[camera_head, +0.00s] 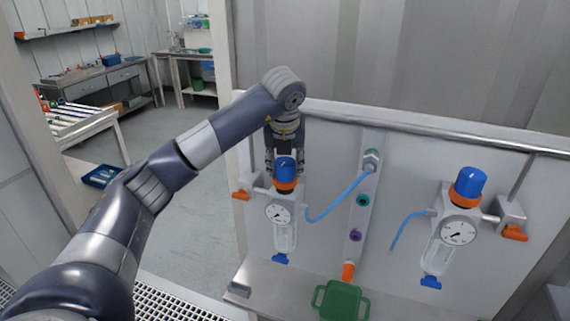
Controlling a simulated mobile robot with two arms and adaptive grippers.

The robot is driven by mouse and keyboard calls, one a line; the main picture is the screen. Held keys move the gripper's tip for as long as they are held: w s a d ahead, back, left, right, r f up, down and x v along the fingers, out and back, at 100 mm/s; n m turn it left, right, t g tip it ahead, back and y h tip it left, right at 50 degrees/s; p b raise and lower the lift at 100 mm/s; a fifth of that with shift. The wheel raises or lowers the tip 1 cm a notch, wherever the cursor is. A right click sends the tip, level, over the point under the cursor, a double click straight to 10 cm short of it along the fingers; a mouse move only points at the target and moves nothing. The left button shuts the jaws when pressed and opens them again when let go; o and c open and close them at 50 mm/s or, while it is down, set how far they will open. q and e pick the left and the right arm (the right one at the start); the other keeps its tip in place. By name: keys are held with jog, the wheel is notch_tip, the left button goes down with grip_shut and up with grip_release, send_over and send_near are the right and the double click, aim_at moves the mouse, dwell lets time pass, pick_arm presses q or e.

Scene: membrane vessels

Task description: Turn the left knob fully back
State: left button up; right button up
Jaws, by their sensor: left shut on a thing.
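The left knob (285,168) is a blue cap with an orange ring, on top of the left regulator (280,212) with its round gauge. My left gripper (285,162) points down from above and is shut on the left knob, with its fingers on either side of it. The right regulator (461,228) stands on the panel's right side with its own blue knob (468,184). My right gripper is not in view.
Blue hoses (340,200) run from the regulators across the grey panel (400,160). Orange valve handles (241,195) stick out beside them. A green container (341,301) sits on the shelf below. A metal rail (430,134) runs along the panel's top.

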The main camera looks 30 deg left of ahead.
pick_arm(q)
jog(key=o, duration=1.1)
jog(key=v, duration=1.2)
